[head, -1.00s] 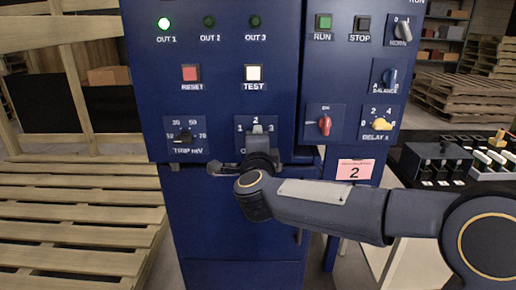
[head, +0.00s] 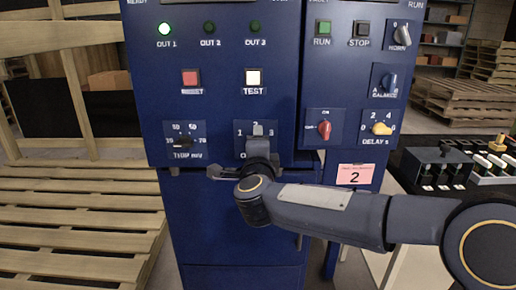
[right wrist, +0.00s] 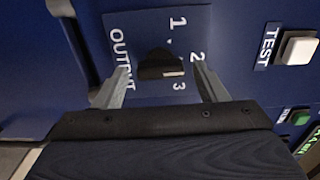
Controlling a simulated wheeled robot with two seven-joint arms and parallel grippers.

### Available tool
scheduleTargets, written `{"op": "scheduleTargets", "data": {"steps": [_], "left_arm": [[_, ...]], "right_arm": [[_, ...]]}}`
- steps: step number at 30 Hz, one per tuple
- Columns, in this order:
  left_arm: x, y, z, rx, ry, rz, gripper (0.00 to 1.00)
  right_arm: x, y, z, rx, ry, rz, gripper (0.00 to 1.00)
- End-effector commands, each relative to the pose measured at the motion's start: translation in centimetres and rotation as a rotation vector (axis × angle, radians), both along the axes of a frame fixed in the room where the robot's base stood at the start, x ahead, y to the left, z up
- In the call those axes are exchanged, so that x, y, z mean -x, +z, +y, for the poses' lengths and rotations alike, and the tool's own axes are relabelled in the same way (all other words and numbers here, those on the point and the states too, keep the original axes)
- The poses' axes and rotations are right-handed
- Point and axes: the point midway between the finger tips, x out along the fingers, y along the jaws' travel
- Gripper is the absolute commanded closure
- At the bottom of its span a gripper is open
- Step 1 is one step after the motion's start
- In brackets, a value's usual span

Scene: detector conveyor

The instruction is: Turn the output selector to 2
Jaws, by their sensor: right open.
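The output selector (head: 258,130) is a small dark knob on a blue plate marked 1, 2 and 3, low on the blue cabinet. In the head view its grey pointer stands roughly upright, toward the 2. The selector also shows in the right wrist view (right wrist: 158,66), where its light-edged end faces right, toward the 2 side. My right gripper (right wrist: 164,72) is open, with one finger on each side of the knob and visible gaps to it. In the head view the gripper (head: 257,148) hides the plate's lower part. My left gripper is out of view.
The TRIP knob (head: 181,139) is left of the selector, a red knob (head: 324,129) right, and the TEST button (head: 254,77) above. Wooden pallets (head: 75,210) lie left.

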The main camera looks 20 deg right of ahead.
Motion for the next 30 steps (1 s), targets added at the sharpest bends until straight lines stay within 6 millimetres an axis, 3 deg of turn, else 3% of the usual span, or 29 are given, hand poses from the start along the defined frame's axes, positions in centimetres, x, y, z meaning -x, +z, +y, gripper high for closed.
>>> {"op": "scheduleTargets", "data": {"steps": [5, 17, 30], "left_arm": [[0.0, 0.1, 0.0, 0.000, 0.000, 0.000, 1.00], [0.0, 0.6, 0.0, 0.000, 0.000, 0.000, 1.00], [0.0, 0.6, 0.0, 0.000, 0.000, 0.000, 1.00]], "right_arm": [[1.2, 0.2, 0.4, 0.000, 0.003, -0.003, 0.35], [7.0, 0.1, 2.1, 0.001, 0.003, -0.001, 0.35], [7.6, 0.1, 2.1, 0.006, 0.008, -0.002, 0.35]]}}
